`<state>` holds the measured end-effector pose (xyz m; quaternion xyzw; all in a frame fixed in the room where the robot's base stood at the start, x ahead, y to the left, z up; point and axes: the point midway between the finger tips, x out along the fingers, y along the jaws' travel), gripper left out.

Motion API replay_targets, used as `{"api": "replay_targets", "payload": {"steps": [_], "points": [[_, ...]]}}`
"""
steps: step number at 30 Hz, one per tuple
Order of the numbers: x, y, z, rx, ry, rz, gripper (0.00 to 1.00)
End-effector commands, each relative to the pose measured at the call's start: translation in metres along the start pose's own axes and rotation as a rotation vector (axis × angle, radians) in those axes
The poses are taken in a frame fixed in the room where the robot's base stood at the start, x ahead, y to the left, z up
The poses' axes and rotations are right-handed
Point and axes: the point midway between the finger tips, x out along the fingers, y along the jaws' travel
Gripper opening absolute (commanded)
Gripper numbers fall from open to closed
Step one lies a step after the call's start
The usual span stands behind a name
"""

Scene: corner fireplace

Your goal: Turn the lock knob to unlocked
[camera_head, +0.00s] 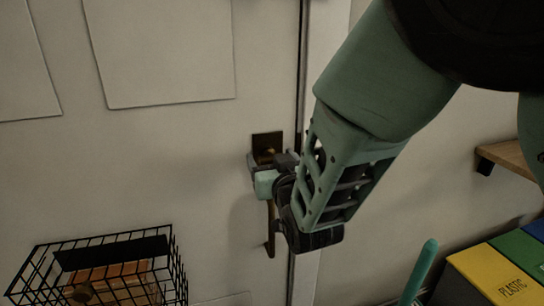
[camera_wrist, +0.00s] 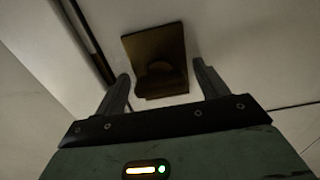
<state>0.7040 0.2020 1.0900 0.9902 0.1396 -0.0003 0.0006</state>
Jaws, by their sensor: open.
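A dark brass lock plate (camera_head: 267,140) is fixed on the pale door (camera_head: 190,135) near its right edge. It also shows in the wrist view (camera_wrist: 150,43), with the rounded lock knob (camera_wrist: 160,75) standing out from its lower part. My gripper (camera_head: 268,168) is just in front of the plate in the head view and partly covers the knob. In the wrist view my gripper (camera_wrist: 163,84) is open, with one finger on each side of the knob. I cannot tell whether either finger touches it. The knob's exact turn is hard to read in the dim light.
A dark door handle (camera_head: 270,235) hangs below the lock, close under my gripper. A black wire basket (camera_head: 176,262) is at the lower left. Coloured bins, one a yellow plastic bin (camera_head: 490,272), and a wooden shelf (camera_head: 507,155) are at the right.

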Motion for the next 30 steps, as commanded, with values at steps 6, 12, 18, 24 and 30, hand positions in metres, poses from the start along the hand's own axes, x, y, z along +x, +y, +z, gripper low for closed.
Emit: {"api": "replay_targets", "payload": {"steps": [6,12,18,24,30], "points": [[-0.0003,0.0000,-0.0001,0.000,0.000,0.000,0.42],[-0.0004,0.0000,-0.0003,-0.001,0.001,0.000,0.28],[-0.0004,0.0000,-0.0005,-0.032,0.001,0.000,0.28],[-0.0004,0.0000,-0.0009,-0.132,0.001,0.000,0.28],[-0.0004,0.0000,-0.0014,-0.298,0.002,0.000,0.28]]}}
